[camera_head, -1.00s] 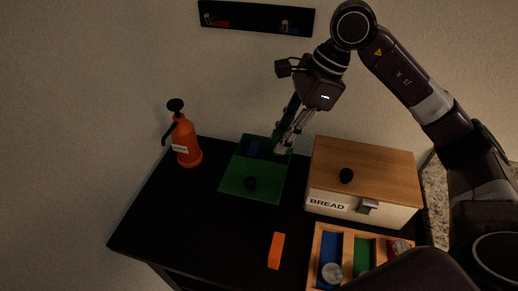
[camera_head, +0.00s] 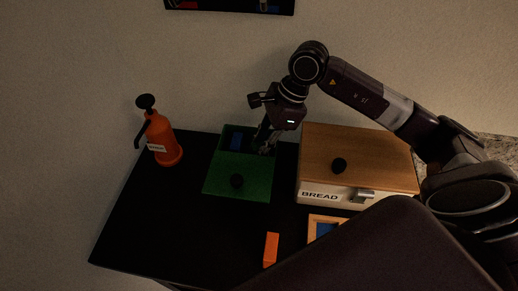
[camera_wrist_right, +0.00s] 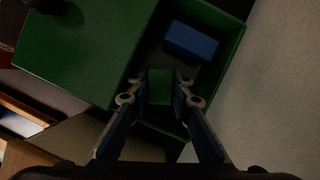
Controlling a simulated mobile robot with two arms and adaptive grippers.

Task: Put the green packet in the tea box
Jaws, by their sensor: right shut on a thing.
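The green tea box (camera_head: 240,188) stands on the dark table, with a black knob on the green cover over its near part. Its far part is open and holds a blue packet (camera_wrist_right: 191,41), which also shows in the head view (camera_head: 236,141). My right gripper (camera_head: 265,147) is at the open part, on its right side. In the right wrist view its fingers (camera_wrist_right: 160,88) are shut on the green packet (camera_wrist_right: 160,84), over or inside the opening; the packet's exact height is unclear. My left gripper is out of view.
A bread box (camera_head: 358,160) with a wooden top stands close to the right. An orange spray bottle (camera_head: 163,142) stands to the left. An orange block (camera_head: 271,249) lies in front, beside a wooden divided tray (camera_head: 315,221) mostly hidden by my arm. The table's front left is clear.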

